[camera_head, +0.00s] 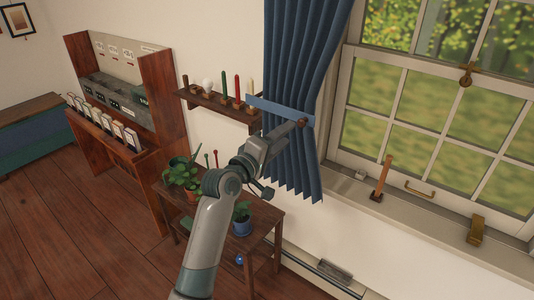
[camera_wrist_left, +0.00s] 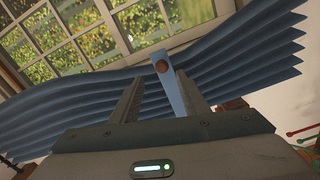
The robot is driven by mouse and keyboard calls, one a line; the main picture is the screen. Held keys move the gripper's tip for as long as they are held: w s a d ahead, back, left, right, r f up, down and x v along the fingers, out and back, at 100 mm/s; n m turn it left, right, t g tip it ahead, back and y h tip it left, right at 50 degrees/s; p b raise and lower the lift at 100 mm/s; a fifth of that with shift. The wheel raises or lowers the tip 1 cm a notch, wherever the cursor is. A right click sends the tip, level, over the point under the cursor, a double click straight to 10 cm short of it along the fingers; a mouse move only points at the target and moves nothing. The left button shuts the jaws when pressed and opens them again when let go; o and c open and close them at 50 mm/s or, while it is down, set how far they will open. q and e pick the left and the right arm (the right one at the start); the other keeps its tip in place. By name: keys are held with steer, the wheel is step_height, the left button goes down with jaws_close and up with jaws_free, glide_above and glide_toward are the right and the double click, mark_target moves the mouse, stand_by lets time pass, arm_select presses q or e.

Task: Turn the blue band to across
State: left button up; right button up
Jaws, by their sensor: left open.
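The blue band (camera_head: 270,106) is a light blue strip lying across the front of the dark blue curtain (camera_head: 304,55), sloping slightly down to the right. A round brown knob (camera_head: 301,123) sits at its right end. In the left wrist view the band (camera_wrist_left: 176,92) runs between the fingers, with the knob (camera_wrist_left: 162,66) near its far end. My left gripper (camera_head: 290,131) is just below the band, by the knob. Its fingers (camera_wrist_left: 157,88) are apart on either side of the band; contact cannot be told. My right gripper is out of view.
A wall shelf (camera_head: 222,105) with candles is left of the curtain. A small table (camera_head: 262,222) with potted plants stands below my arm. The window sill (camera_head: 400,205) at right carries an orange-brown upright lever (camera_head: 382,178) and a brass piece (camera_head: 476,230).

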arm_select(q)
steer(key=b+v, duration=0.1)
steer(key=v, duration=0.6)
steer(key=shift+s+b, duration=0.15)
steer(key=shift+b, duration=0.15)
steer(key=shift+a, duration=0.1)
